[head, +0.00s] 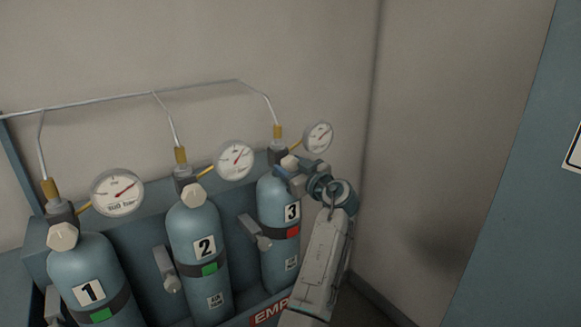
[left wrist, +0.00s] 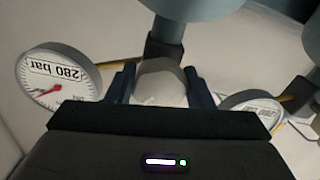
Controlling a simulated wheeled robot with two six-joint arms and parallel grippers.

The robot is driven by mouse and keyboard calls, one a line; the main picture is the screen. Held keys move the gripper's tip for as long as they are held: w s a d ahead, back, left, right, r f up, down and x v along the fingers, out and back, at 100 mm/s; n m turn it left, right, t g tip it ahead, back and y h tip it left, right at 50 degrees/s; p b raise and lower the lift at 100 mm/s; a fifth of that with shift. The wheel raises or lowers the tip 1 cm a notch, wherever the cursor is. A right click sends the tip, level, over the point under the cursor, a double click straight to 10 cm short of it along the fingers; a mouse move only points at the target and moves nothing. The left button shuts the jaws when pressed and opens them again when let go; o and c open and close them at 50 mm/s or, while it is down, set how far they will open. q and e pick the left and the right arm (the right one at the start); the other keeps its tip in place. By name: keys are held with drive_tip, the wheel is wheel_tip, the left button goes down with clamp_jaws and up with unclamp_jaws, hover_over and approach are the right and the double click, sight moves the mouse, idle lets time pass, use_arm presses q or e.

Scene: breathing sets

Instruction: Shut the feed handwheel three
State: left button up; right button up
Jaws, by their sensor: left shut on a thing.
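Cylinder three (head: 278,240) stands at the right end of the rack, with a number 3 label and a red tag on its band. Its pale handwheel (head: 289,162) shows at the top front of the valve, partly covered by my left gripper (head: 287,173). In the left wrist view, the same handwheel (left wrist: 161,84) sits between the two dark fingers of my left gripper (left wrist: 160,86), which is shut on it. The gauge of cylinder three (head: 318,137) stands just behind and right of the wrist. My right gripper is not in view.
Cylinder two (head: 200,255) and cylinder one (head: 88,270) stand to the left, each with a pale handwheel, a gauge and a green tag. A thin pipe (head: 200,85) runs above them. The wall corner is right of my arm, and a blue panel (head: 520,220) stands at the far right.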

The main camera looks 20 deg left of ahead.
use_arm(q)
drive_tip(key=shift+f+m+b, duration=0.15)
drive_tip(key=shift+m+b, duration=0.45)
drive_tip(key=shift+b, duration=0.25)
drive_tip(key=shift+m+b, duration=0.6)
drive_tip(key=shift+m, duration=0.1)
drive_tip(key=m+b, duration=0.1)
drive_tip(key=m, duration=0.1)
drive_tip(key=shift+a+m, duration=0.1)
drive_tip(key=shift+m, duration=0.2)
drive_tip(key=shift+r+m+b, duration=0.2)
drive_tip(key=shift+m+b, duration=0.1)
drive_tip(key=shift+m, duration=0.5)
drive_tip(key=o, duration=1)
drive_tip(key=shift+c, duration=0.2)
drive_tip(key=shift+a, duration=0.1)
drive_tip(key=shift+f, duration=0.1)
